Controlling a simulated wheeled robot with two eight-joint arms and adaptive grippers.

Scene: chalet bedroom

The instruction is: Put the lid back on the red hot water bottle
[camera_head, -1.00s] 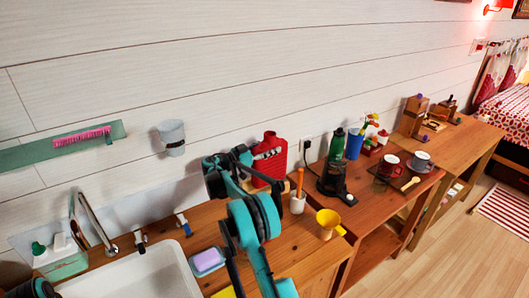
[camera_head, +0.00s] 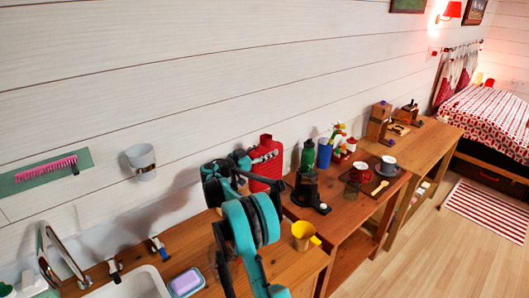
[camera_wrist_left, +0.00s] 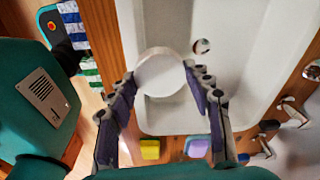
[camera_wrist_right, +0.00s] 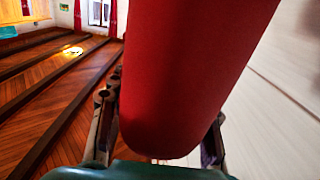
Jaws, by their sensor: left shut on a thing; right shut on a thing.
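The red hot water bottle (camera_head: 266,158) stands upright above the wooden counter in the head view. My right gripper (camera_head: 240,165) is shut on it. In the right wrist view the bottle's body (camera_wrist_right: 190,70) fills the space between the fingers of my right gripper (camera_wrist_right: 160,135). Its neck is out of that view, and its mouth is too small to make out in the head view. In the left wrist view my left gripper (camera_wrist_left: 160,82) is shut on a round white piece (camera_wrist_left: 162,72), apparently the lid, above the sink. My left gripper is not in the head view.
The sink (camera_head: 130,285) and tap (camera_head: 60,250) lie at lower left, with a soap dish (camera_head: 185,282) beside them. A yellow cup (camera_head: 303,236), dark coffee maker (camera_head: 307,190), green bottle (camera_head: 308,155) and mugs (camera_head: 360,172) stand to the right.

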